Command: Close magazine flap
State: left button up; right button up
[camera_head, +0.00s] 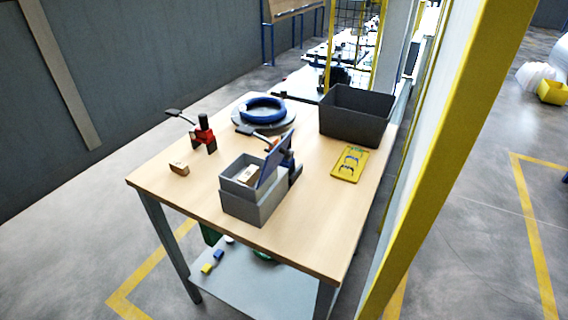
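The magazine is a grey box (250,207) near the front edge of the wooden table, with a light piece (246,175) inside its open top. Neither of my grippers is in view.
Behind the magazine, a blue coil (263,104) lies on a round grey base. A dark bin (355,117) and a yellow plate (350,164) are at right. A red-black clamp (204,135) and small wooden block (179,168) are at left. The table's (330,225) front right is clear.

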aim_at(275, 158)
jog(key=i+j, duration=0.1)
jog(key=j, duration=1.2)
